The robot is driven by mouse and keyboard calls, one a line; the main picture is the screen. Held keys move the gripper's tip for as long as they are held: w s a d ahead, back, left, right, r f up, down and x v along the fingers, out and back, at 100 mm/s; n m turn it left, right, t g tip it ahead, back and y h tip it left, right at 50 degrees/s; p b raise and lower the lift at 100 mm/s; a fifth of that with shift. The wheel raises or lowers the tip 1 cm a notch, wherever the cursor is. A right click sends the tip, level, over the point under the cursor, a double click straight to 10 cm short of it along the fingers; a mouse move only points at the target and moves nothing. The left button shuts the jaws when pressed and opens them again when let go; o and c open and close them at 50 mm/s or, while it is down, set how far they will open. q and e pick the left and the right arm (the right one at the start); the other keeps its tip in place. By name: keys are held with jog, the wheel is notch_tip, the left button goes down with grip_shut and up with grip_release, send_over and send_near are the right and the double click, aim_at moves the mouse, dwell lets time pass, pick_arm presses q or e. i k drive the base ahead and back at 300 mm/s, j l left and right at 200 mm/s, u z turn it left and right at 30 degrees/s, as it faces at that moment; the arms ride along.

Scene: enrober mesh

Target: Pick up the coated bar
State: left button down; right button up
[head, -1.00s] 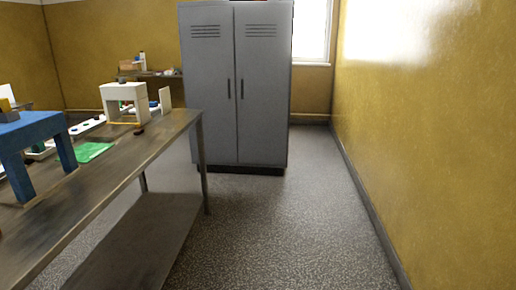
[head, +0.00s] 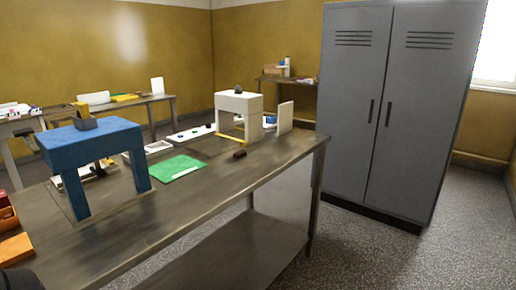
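A small dark brown piece (head: 240,154), which looks like the coated bar, lies on the metal table (head: 215,180) in front of the white arch-shaped stand (head: 239,104). It is small at this distance, and I cannot make out its coating. A dark rounded lump (head: 238,89) sits on top of the white stand. Neither of my grippers can be made out in the head view. A dark shape at the bottom left corner is cut off by the picture's edge.
A green sheet (head: 176,167) and a white upright panel (head: 285,117) are also there. A grey locker (head: 390,110) stands behind right. Floor at the right is clear.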

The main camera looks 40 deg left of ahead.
aim_at(238, 155)
jog(key=i, duration=1.4)
jog(key=i+z, duration=0.2)
jog(key=i, duration=0.45)
jog(key=i+j+z, duration=0.15)
jog(key=i, duration=0.55)
jog(key=z, duration=6.05)
jog(key=k, duration=0.05)
